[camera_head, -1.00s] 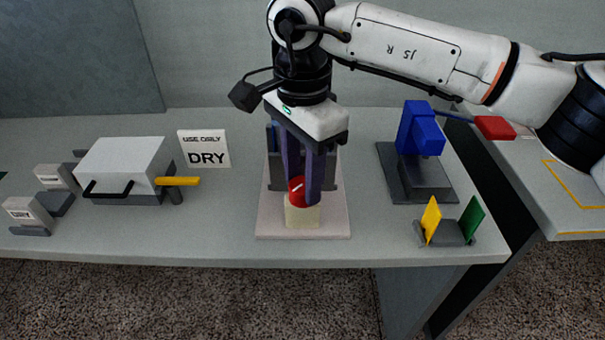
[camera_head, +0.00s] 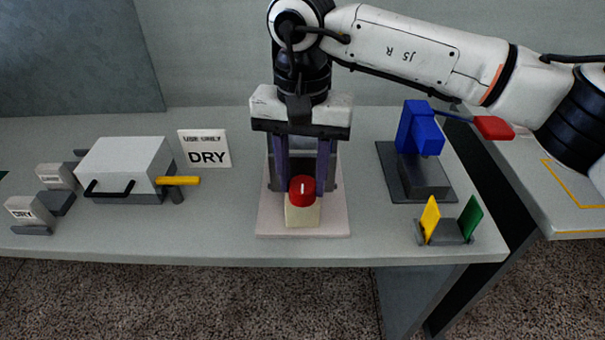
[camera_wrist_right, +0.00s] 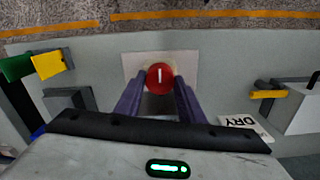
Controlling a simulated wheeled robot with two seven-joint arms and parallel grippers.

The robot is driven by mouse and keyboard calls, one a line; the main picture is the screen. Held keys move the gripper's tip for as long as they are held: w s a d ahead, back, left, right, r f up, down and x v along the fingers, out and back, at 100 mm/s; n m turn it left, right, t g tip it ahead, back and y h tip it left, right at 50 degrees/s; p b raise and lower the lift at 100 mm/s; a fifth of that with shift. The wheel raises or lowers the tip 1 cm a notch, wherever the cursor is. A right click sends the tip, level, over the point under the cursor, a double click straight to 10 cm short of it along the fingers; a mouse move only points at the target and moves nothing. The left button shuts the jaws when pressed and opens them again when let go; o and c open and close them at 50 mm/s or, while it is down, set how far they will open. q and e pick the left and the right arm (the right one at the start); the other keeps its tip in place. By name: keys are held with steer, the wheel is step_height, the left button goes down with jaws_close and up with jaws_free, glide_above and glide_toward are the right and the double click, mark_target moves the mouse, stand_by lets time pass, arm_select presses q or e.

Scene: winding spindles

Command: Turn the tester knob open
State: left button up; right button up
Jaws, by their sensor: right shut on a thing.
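The red tester knob (camera_head: 302,189) sits on a cream block (camera_head: 302,214) on a pale base plate (camera_head: 335,225). Its white mark points straight away from the front edge in the head view. My right gripper (camera_head: 303,188) points down with its two purple fingers on either side of the knob, shut on it. In the right wrist view the knob (camera_wrist_right: 160,77) shows between the fingertips, with its white mark upright. My left gripper is not in view.
Left of the tester stand a grey box with a black handle and yellow lever (camera_head: 178,181) and a DRY sign (camera_head: 205,149). Right of it are a blue device with a red-ended lever (camera_head: 420,140) and a holder with yellow and green plates (camera_head: 450,230).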

mark_target(302, 184)
steer(key=shift+w+r+n, duration=0.1)
steer(key=shift+n, duration=0.2)
steer(key=o, duration=1)
steer(key=shift+o, duration=0.2)
step_height(302, 184, up, 10)
steer(key=shift+r, duration=0.15)
